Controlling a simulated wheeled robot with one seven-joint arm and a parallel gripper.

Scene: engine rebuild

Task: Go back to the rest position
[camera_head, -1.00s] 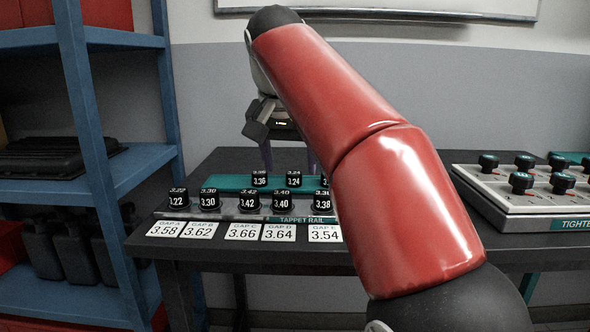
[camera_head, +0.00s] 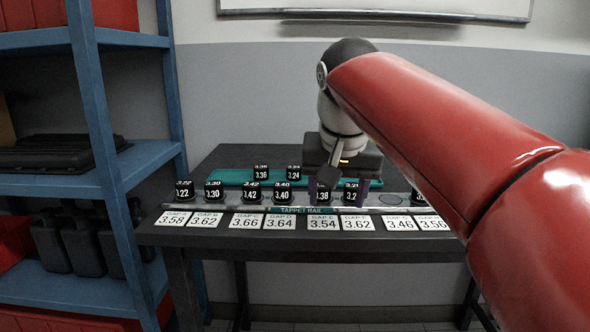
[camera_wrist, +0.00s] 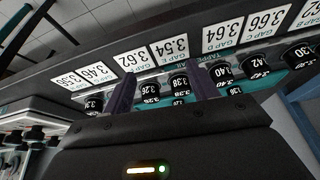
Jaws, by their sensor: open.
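My gripper (camera_head: 338,190) is over the tappet rail (camera_head: 305,210) on the dark table in the head view, near the black tappets marked 3.38 and 3.2-something. In the wrist view my gripper (camera_wrist: 160,88) shows two purple fingers spread apart, with a black tappet (camera_wrist: 179,82) showing between them. My red arm reaches in from the right and hides the right part of the rail.
White gap cards (camera_head: 280,223) lie along the table's front edge. Other black tappets (camera_head: 249,192) stand on the rail, and two stand on a teal strip (camera_head: 215,177) behind. A blue shelf (camera_head: 105,150) stands close on the left. A wall board (camera_head: 375,8) hangs behind.

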